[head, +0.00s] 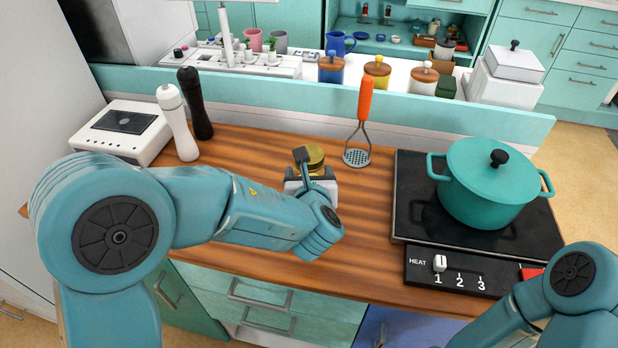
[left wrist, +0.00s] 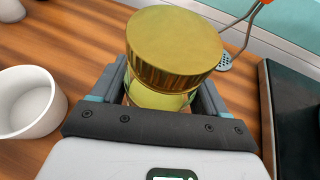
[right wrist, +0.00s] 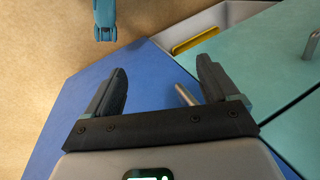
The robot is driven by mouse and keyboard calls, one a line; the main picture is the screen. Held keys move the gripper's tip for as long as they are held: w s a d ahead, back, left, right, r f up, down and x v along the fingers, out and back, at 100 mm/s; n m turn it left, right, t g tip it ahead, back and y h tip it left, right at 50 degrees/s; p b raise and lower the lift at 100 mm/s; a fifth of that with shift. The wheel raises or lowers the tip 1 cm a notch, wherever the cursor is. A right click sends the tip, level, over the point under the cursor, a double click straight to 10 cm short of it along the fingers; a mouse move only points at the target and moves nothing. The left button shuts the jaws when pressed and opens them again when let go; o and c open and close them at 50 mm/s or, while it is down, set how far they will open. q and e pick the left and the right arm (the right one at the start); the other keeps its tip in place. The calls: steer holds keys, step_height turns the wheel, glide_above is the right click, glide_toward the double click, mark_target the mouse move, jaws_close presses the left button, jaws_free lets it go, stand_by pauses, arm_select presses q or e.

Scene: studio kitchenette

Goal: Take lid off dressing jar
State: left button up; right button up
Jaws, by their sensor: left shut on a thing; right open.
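The dressing jar (left wrist: 160,98) stands on the wooden counter, with pale yellowish contents. Its round gold lid (left wrist: 175,40) sits on top; in the head view the lid (head: 315,154) shows just beyond my left gripper. My left gripper (head: 318,170) is shut on the jar, its fingers on either side of the body below the lid (left wrist: 158,90). The jar's lower part is hidden by the gripper. My right gripper (right wrist: 162,82) is open and empty, in front of a blue cabinet panel (right wrist: 150,130). In the head view only part of my right arm shows, at the lower right.
A white cup (left wrist: 28,102) stands left of the jar in the left wrist view. A masher with an orange handle (head: 365,98) is behind the jar. A teal pot (head: 487,187) is on the hob at right. White and black mills (head: 178,122) stand at left.

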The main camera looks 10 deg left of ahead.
arm_select(q)
step_height(320, 180, up, 19)
steer(key=p, duration=0.4)
steer(key=shift+p, duration=0.35)
